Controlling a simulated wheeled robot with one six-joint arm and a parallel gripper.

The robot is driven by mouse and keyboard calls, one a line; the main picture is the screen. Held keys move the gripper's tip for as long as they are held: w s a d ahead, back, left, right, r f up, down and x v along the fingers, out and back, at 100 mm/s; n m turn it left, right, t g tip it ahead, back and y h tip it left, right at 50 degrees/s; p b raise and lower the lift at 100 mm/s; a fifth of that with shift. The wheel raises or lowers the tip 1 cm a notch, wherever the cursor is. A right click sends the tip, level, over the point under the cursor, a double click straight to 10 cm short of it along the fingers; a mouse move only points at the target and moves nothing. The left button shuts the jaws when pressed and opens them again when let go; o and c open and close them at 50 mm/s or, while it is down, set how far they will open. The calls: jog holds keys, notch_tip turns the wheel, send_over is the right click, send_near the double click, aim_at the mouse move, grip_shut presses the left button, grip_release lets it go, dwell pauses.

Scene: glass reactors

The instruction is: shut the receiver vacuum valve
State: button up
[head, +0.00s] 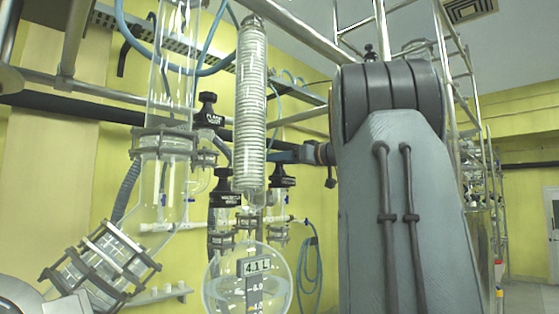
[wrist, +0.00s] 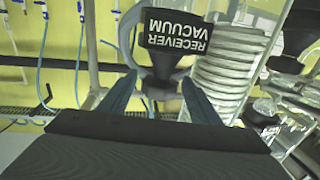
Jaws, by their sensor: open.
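The receiver vacuum valve has a black handle (wrist: 202,32) with a white label that reads upside down in the wrist view. Its narrower black neck shows below the label, between my two fingers. My gripper (wrist: 160,82) is open, with one finger on each side of the neck; I cannot tell whether either touches it. In the head view my gripper (head: 286,157) points left from behind my arm. A black valve head (head: 282,175) sits by the fingertips there, its label not readable and its top partly hidden.
A coiled glass condenser (head: 250,105) stands just left of my gripper in the head view, above a round flask (head: 248,284). Other black valve heads (head: 208,112) and (head: 227,190) are close by. Metal rails and blue hoses (head: 310,265) run along the yellow wall.

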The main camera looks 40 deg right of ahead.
jog(key=c, duration=1.1)
jog(key=shift+o, duration=0.2)
jog(key=shift+a+r+m+h, duration=0.1)
jog(key=shift+r+m+h, duration=0.05)
jog(key=shift+m+h, duration=0.2)
jog(key=m+h+p, duration=0.1)
jog(key=m+h, duration=0.1)
jog(key=h, duration=0.1)
jog(key=shift+r+p, duration=0.1)
jog(key=shift+p, duration=0.25)
jog(key=m+h+p, duration=0.1)
jog(key=m+h, duration=0.1)
jog(key=h, duration=0.2)
jog(key=shift+a+m, duration=0.1)
jog(key=shift+m, duration=0.15)
jog(key=m+h+b, duration=0.1)
jog(key=m+h, duration=0.1)
jog(key=h, duration=0.1)
jog(key=shift+g+h, duration=0.25)
jog(key=shift+g, duration=0.15)
jog(key=h+b, duration=0.1)
jog(key=m+g+h+b, duration=0.1)
jog(key=b, duration=0.1)
jog(key=shift+d+m, duration=0.2)
jog(key=shift+m, duration=0.1)
jog(key=shift+m+g+h+b, duration=0.3)
jog(key=shift+g+h+b, duration=0.1)
jog(key=shift+b, duration=0.35)
